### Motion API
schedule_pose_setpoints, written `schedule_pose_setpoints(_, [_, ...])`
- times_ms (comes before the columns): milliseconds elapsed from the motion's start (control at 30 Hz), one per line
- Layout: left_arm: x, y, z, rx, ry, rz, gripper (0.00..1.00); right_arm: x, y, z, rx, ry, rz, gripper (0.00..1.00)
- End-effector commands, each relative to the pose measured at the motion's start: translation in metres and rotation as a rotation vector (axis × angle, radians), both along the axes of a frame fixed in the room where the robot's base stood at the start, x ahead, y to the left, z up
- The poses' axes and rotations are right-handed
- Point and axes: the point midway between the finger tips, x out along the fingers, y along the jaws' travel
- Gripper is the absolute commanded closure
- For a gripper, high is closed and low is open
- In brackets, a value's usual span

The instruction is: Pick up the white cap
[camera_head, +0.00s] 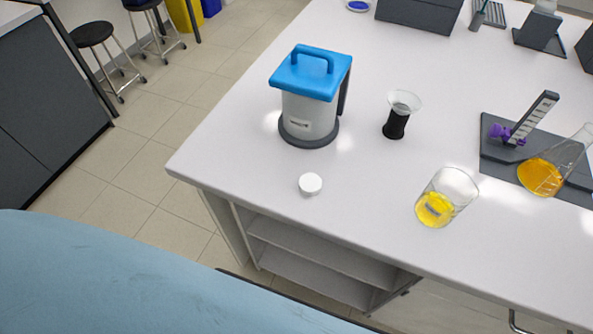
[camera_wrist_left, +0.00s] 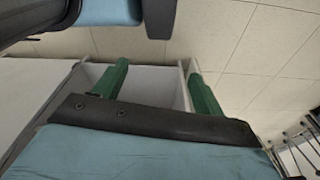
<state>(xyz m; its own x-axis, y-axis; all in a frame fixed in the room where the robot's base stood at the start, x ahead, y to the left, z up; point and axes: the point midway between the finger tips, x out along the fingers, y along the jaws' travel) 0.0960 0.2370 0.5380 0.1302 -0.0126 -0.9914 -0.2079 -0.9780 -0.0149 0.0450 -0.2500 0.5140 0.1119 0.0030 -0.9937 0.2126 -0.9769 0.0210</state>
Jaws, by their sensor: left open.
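The white cap (camera_head: 310,184) is a small round disc lying on the white bench top near its front left edge, in front of the jug with the blue lid. Nothing is touching it in the head view. My left gripper (camera_wrist_left: 160,84) shows only in the left wrist view, with its two green fingers spread apart and nothing between them. The shelf unit and the tiled floor lie beyond the fingers, and the cap is not visible there. My right gripper is in neither view.
The jug (camera_head: 310,112) stands behind the cap. A black-based funnel cup (camera_head: 397,118), a beaker of yellow liquid (camera_head: 446,198) and a flask of yellow liquid (camera_head: 548,172) stand to the right. The bench (camera_head: 240,168) is clear around the cap.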

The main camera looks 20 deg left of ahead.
Motion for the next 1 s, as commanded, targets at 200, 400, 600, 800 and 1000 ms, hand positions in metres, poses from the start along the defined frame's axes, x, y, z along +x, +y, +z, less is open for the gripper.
schedule_pose_setpoints(200, [0.080,-0.017,0.103,-0.020,-0.057,0.017,0.30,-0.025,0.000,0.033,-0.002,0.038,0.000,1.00])
schedule_pose_setpoints(400, [0.125,-0.028,0.201,-0.037,-0.096,0.023,0.30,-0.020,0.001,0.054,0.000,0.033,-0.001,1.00])
schedule_pose_setpoints(600, [0.143,-0.034,0.276,-0.049,-0.124,0.021,0.30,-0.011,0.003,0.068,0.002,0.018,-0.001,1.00])
schedule_pose_setpoints(800, [0.163,-0.049,0.349,-0.087,-0.161,0.009,0.30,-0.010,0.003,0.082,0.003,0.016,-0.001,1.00])
schedule_pose_setpoints(1000, [0.201,-0.103,0.429,-0.215,-0.198,-0.077,0.30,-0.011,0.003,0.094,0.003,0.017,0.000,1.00])
